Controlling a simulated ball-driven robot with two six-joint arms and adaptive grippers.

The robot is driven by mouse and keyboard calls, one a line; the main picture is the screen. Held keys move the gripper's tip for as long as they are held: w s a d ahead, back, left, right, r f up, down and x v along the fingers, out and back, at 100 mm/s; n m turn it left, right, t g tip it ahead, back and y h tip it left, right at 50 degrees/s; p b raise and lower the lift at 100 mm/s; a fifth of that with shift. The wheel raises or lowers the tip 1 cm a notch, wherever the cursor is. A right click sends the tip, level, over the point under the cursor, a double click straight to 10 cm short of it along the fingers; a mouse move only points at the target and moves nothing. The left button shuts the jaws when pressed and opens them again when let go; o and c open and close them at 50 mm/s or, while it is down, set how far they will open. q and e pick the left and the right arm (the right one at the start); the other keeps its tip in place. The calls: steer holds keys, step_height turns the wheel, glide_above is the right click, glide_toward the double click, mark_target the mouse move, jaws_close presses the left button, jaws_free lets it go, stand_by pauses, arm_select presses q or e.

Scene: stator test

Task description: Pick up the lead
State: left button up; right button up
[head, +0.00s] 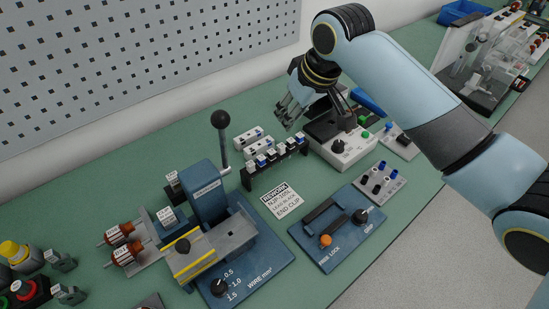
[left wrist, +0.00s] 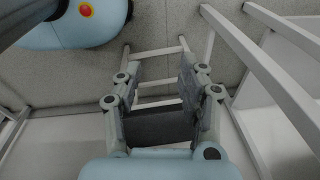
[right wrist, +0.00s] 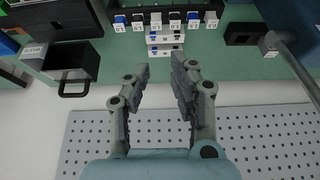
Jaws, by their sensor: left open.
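I cannot pick out a lead for certain in any view. A black rack (head: 248,181) with a row of white and blue labelled connectors (head: 275,157) stands on the green bench; these connectors also show at the top of the right wrist view (right wrist: 165,22). My right gripper (head: 288,110) is behind the rack, above the bench near the wall. In the right wrist view its fingers (right wrist: 160,80) are apart with nothing between them. My left gripper (left wrist: 158,90) is open and empty over a grey floor and a pale frame, away from the bench.
A blue press (head: 207,200) with a tall black-knobbed lever stands left of the rack. A grey tester box (head: 345,147) is to its right. A blue lock fixture (head: 340,245) lies in front. A black bin (right wrist: 72,62) and pegboard (right wrist: 250,140) are near my right gripper.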

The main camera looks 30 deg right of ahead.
mark_target(282, 146)
steer(key=x, duration=0.3)
steer(key=s+x, duration=0.1)
steer(key=x, duration=0.7)
steer(key=shift+s+d+f, duration=0.2)
steer(key=shift+d+f, duration=0.1)
steer(key=shift+f, duration=0.2)
arm_select(q)
steer(key=shift+s+d+r, duration=0.15)
steer(key=shift+s+d, duration=0.05)
steer(key=shift+d, duration=0.7)
steer(key=shift+d, duration=0.1)
steer(key=shift+d, duration=0.1)
arm_select(e)
steer(key=shift+f, duration=0.1)
jaws_close()
